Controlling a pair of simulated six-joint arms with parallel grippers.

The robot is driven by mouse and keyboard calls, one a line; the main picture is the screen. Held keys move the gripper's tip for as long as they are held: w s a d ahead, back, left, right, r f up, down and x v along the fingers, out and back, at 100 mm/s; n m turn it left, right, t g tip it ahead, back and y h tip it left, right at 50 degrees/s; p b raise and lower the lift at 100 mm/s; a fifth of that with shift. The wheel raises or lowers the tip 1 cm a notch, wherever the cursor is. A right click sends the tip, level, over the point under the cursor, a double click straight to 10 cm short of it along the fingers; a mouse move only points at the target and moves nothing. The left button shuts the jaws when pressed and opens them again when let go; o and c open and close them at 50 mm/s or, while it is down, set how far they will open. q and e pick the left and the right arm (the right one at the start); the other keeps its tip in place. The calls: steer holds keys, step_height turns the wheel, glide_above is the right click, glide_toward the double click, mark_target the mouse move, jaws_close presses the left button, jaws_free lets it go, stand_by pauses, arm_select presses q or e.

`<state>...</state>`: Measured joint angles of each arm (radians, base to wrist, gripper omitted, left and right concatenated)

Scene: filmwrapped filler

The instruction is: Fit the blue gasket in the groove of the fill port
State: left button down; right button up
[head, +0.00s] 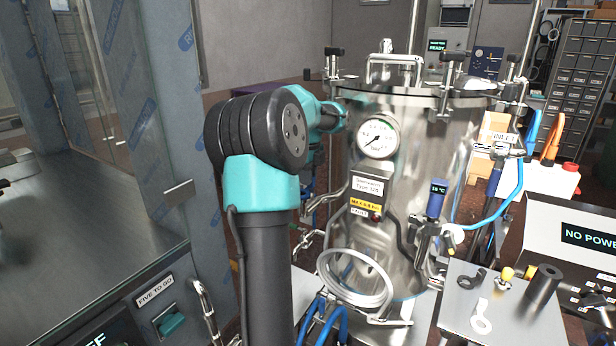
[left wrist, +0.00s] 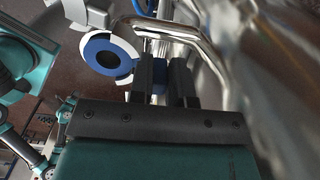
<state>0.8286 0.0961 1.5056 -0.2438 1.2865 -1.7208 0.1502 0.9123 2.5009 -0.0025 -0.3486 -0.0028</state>
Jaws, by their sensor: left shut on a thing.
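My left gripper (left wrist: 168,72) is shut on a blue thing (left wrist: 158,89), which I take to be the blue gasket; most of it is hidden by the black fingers. In the head view my left arm stands in front of the steel vessel, and I cannot make out its fingertips. In the left wrist view a round blue-and-white ring-shaped thing (left wrist: 99,44) shows just left of the fingers; I cannot tell whether it joins the held piece. I cannot identify the fill port or its groove for certain. My right gripper is not seen.
The steel vessel (head: 440,170) carries a gauge (head: 377,139) and clamps. A bent metal tube (left wrist: 195,33) passes close beyond my fingers. A large metal ring (head: 386,293) is low in front. A small plate (head: 462,322) at right holds loose parts. A glossy panel stands at left.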

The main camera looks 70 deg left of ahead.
arm_select(q)
steer(key=c, duration=1)
jaws_free()
steer(key=shift+r, duration=0.1)
step_height(320, 180, up, 7)
steer(key=shift+r, duration=0.2)
stand_by(0.3)
